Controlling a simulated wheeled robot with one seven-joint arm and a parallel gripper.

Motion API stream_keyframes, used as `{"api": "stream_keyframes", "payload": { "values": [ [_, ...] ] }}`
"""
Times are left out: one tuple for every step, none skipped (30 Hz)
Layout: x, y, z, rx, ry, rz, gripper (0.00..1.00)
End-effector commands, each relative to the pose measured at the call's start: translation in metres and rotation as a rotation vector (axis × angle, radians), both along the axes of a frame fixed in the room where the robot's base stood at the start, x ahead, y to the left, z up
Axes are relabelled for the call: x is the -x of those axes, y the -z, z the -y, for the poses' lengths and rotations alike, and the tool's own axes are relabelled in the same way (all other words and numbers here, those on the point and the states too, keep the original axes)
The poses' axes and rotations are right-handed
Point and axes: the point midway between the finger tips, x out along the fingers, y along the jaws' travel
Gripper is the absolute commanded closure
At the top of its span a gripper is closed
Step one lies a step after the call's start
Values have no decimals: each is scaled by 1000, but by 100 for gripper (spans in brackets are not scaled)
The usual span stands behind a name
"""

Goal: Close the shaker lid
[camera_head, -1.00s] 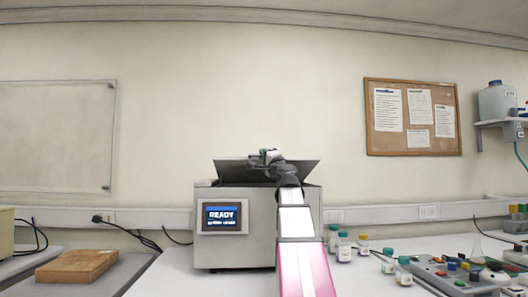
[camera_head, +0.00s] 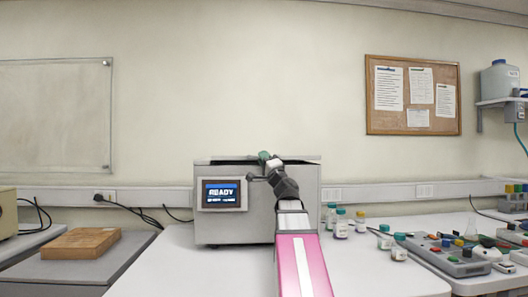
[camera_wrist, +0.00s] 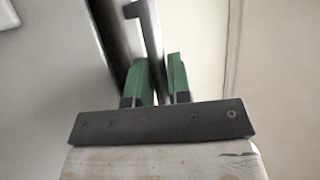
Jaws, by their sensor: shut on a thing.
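The shaker (camera_head: 230,225) is a grey box on the white bench, with a lit screen (camera_head: 221,193) reading READY on its front. In the wrist view the green fingers of my gripper (camera_wrist: 160,82) are shut around a grey bar-like handle (camera_wrist: 149,35). The arm hides the right part of the shaker's front.
Several capped bottles (camera_head: 341,223) stand right of the shaker. A grey control box with coloured knobs (camera_head: 445,254) is at the right. A wooden block (camera_head: 82,243) sits at the left. The bench front between them is clear.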

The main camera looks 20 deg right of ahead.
Motion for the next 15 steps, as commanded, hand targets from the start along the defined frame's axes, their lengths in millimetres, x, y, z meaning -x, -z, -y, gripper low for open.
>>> {"api": "stream_keyframes", "payload": {
  "values": [
    [-4, 7, 1, -4, 0, 3, 100],
    [-4, 9, 1, -2, 0, 8, 100],
    [-4, 12, 1, -1, 1, 17, 100],
    [-4, 14, 1, 1, 0, 23, 100],
    [-4, 15, 2, 3, 1, 28, 100],
    [-5, 17, 2, 4, 1, 34, 100],
    [-5, 18, 2, 6, 1, 38, 100],
    [-5, 20, 2, 6, 2, 41, 100],
    [-5, 21, 2, 7, 2, 44, 100],
    [-6, 22, 2, 8, 2, 47, 100],
    [-6, 22, 2, 9, 2, 49, 100],
    [-6, 23, 2, 10, 2, 52, 100],
    [-6, 23, 2, 10, 2, 53, 100],
    [-6, 24, 2, 10, 1, 54, 100],
    [-6, 24, 2, 9, 1, 55, 100]
  ]
}}
